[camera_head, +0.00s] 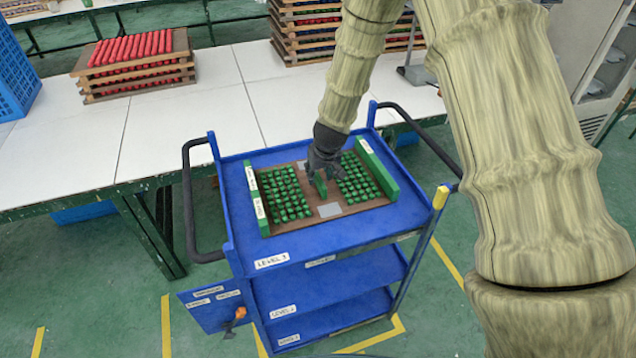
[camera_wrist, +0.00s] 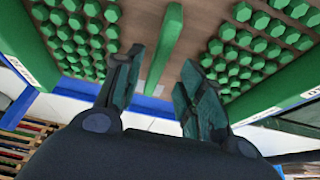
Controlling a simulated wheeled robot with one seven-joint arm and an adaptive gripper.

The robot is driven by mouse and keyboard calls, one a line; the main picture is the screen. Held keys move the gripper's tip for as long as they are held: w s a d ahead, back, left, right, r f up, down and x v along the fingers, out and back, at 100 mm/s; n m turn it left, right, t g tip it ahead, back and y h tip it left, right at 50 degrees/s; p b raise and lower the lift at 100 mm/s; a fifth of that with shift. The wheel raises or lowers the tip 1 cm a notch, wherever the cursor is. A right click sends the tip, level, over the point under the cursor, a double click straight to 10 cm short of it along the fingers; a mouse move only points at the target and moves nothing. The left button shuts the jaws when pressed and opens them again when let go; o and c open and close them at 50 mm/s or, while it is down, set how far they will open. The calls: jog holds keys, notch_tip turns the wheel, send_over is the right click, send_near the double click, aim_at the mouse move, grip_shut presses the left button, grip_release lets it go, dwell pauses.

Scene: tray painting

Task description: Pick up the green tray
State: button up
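The green tray is a brown board (camera_head: 314,202) with rows of green pieces, green side rails and a green bar (camera_head: 320,186) standing in the middle. It lies on the top shelf of a blue cart. My gripper (camera_head: 322,168) points down over the middle of the tray, at the bar. In the wrist view, my gripper (camera_wrist: 163,60) has its two fingers apart, one on each side of the green bar (camera_wrist: 166,42), with visible gaps between. The exact height of the fingertips against the bar is hard to tell.
The blue cart (camera_head: 345,233) has lower shelves and dark handles (camera_head: 188,205) at its ends. A white table (camera_head: 180,125) stands behind it, with a stack of red-piece trays (camera_head: 135,68) at left and more stacked trays (camera_head: 300,35) at the back.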

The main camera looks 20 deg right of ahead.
aim_at(318, 175)
jog(key=shift+p+x, duration=0.65)
jog(key=shift+x, duration=0.55)
jog(key=shift+p+x, duration=0.3)
jog(key=shift+x, duration=0.85)
jog(key=shift+w+d, duration=0.1)
jog(key=shift+d, duration=0.1)
grip_shut()
